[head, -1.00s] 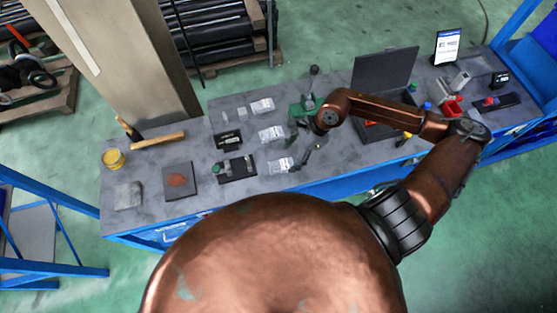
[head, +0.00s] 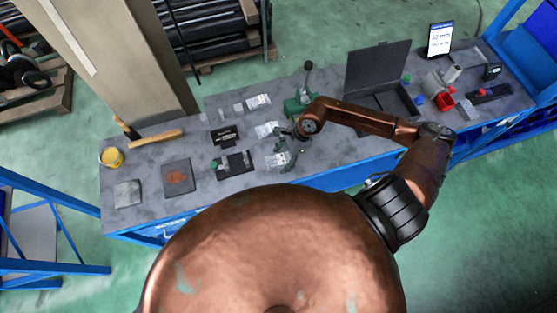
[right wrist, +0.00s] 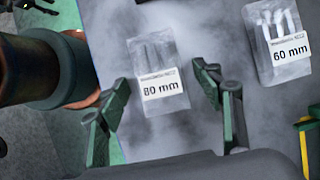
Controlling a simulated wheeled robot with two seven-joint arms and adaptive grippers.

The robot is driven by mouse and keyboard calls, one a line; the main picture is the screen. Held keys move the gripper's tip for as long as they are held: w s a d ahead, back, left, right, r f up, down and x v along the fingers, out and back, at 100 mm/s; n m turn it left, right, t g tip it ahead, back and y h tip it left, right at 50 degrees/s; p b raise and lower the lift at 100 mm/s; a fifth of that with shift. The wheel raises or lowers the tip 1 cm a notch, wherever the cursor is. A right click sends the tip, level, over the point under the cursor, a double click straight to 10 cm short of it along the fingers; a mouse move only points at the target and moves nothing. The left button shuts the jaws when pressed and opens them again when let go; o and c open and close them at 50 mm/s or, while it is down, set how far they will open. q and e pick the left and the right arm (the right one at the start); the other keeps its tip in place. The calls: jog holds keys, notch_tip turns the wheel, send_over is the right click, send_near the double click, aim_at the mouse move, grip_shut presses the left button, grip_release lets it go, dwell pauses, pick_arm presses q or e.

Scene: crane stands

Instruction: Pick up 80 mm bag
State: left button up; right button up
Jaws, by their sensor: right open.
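The 80 mm bag (right wrist: 157,72) is a clear pouch with a white label reading "80 mm" and grey pieces inside. It lies flat on the grey bench top. In the right wrist view my right gripper (right wrist: 162,78) is open, its two green fingers on either side of the bag with gaps between. In the head view the right gripper (head: 287,156) is over the nearest bag (head: 272,160) and partly hides it. My left gripper is not in view.
A similar bag marked "60 mm" (right wrist: 277,38) lies close to the right finger in the right wrist view. A black fixture (head: 236,168) and a green-based lever tool (head: 298,104) stand nearby. An open dark case (head: 378,72) is farther right.

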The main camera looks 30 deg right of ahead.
jog(key=shift+c, duration=0.7)
jog(key=c, duration=1.3)
jog(key=shift+r, duration=0.15)
